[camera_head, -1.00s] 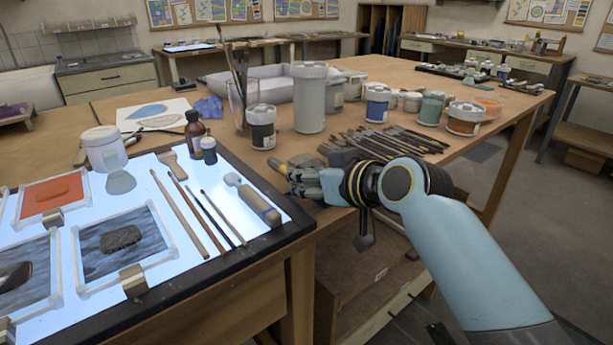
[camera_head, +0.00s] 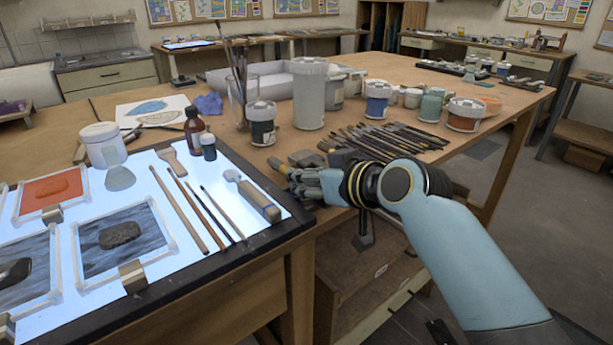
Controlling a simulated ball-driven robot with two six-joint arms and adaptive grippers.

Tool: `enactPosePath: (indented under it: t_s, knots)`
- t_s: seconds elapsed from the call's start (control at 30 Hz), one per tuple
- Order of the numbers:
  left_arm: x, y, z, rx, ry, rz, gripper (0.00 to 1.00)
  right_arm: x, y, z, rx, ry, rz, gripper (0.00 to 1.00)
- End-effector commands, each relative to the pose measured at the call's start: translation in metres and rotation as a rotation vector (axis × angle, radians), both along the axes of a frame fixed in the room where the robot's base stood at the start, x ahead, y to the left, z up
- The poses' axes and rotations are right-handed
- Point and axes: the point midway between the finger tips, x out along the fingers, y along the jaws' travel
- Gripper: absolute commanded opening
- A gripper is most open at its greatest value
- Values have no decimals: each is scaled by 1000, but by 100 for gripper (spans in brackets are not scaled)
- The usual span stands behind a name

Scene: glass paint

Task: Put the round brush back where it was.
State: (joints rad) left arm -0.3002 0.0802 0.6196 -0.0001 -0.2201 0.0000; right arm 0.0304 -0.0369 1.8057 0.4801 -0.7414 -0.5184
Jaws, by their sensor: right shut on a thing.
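My right gripper (camera_head: 287,178) is low over the wooden table, just right of the light panel's corner. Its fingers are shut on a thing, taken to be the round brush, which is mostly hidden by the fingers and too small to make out. Several thin brushes (camera_head: 390,141) lie side by side on the table behind the gripper. Long brushes (camera_head: 232,72) stand in a clear glass (camera_head: 240,104). My left gripper is not in view.
A big white jar (camera_head: 309,95), a dark-labelled jar (camera_head: 262,125), a blue-labelled jar (camera_head: 376,100) and an orange-labelled jar (camera_head: 464,116) stand behind the gripper. A brown bottle (camera_head: 194,130) and a small dark bottle (camera_head: 208,147) stand by the panel. The table's front edge is close below the gripper.

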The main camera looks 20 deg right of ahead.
Motion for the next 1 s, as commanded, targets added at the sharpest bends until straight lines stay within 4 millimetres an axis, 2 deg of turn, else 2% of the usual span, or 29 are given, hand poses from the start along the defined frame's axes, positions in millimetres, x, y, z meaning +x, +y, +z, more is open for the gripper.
enactPosePath:
  t_s: [0.23, 0.27, 0.47, 0.83, 1.0]
  knots:
    - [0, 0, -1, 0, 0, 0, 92, 0, 0, -3, 0, 0, 0, 0]
    - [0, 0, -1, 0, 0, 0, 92, 0, 0, -3, 0, 0, 0, 22]
    - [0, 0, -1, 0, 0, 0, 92, 0, 0, -3, 0, 0, 0, 48]
    - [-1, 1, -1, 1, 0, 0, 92, -3, -1, -2, 1, 2, 1, 48]
    - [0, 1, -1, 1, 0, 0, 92, -23, -9, 6, -2, 2, 0, 48]
